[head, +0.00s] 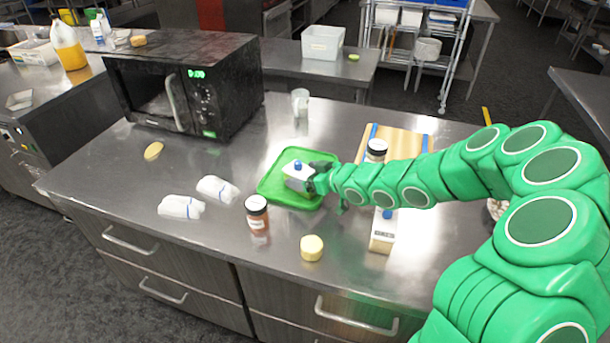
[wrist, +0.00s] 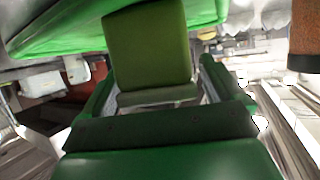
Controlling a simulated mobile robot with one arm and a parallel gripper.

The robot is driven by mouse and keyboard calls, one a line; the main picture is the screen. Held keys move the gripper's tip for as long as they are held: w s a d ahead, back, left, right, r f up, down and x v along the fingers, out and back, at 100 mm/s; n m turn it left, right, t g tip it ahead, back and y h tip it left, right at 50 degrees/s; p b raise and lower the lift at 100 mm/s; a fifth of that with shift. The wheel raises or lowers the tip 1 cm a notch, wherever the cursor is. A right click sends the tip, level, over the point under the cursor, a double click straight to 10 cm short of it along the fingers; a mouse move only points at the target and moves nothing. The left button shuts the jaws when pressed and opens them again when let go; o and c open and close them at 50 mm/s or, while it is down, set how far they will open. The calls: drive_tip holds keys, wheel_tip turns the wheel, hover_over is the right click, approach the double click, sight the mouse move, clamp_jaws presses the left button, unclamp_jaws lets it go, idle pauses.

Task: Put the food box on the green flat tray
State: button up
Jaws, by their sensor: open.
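The green flat tray (head: 267,190) lies on the metal counter in the middle of the head view. A pale box with a blue cap (head: 297,171), apparently the food box, is over or on the tray. Whether it touches the tray is not clear. My gripper (head: 314,178) is at the right side of this box, with its fingers open around or close beside it. In the wrist view, a box with a dark green-looking face (wrist: 148,45) stands between the open fingers, and the tray's green edge (wrist: 60,33) shows behind it.
A similar pale carton with a blue cap (head: 383,230) stands below my arm.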

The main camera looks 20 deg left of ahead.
drive_tip(key=v, duration=0.7)
idle(0.3)
drive_tip(key=shift+r, duration=0.1)
